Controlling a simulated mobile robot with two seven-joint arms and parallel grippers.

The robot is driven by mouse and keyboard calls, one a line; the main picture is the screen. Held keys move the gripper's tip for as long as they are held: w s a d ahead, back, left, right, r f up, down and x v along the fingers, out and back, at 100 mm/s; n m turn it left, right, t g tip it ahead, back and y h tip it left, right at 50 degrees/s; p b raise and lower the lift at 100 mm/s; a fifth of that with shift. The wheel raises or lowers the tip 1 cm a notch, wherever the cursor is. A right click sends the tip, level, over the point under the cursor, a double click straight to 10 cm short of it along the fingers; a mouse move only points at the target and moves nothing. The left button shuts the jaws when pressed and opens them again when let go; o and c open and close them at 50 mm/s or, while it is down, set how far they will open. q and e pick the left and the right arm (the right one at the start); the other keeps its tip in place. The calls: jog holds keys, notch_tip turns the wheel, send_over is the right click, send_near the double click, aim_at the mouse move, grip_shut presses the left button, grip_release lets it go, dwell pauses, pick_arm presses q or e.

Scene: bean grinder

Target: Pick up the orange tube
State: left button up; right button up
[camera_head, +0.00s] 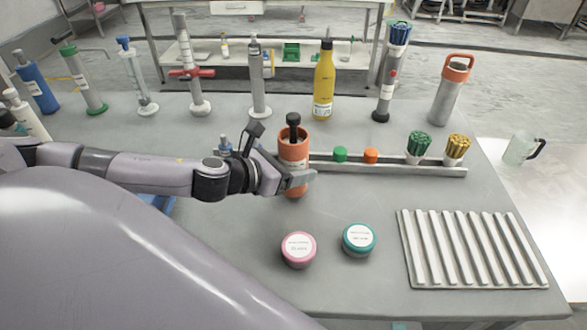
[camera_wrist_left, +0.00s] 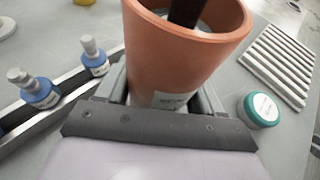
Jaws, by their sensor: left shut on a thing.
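The orange tube (camera_head: 293,150) stands upright near the middle of the grey table in the head view, with a black-topped rod sticking out of its open top. It has a pale label low on its side. My left gripper (camera_head: 293,181) is around the lower part of the tube and shut on it. In the left wrist view the orange tube (camera_wrist_left: 180,55) rises large between the fingers of my left gripper (camera_wrist_left: 165,100). I cannot tell whether its base touches the table. My right gripper is not in view.
A pink-lidded jar (camera_head: 298,249) and a teal-lidded jar (camera_head: 359,240) sit in front. A metal rail (camera_head: 390,167) with green and orange caps lies right of the tube. A ridged rack (camera_head: 470,250) lies at right. A yellow bottle (camera_head: 324,85) and several cylinders stand behind.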

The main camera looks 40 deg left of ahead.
aim_at(290, 126)
pick_arm(q)
notch_tip(290, 126, up, 10)
jog(key=p, duration=0.3)
jog(key=shift+r, duration=0.2)
notch_tip(290, 126, up, 8)
jog(key=shift+r, duration=0.1)
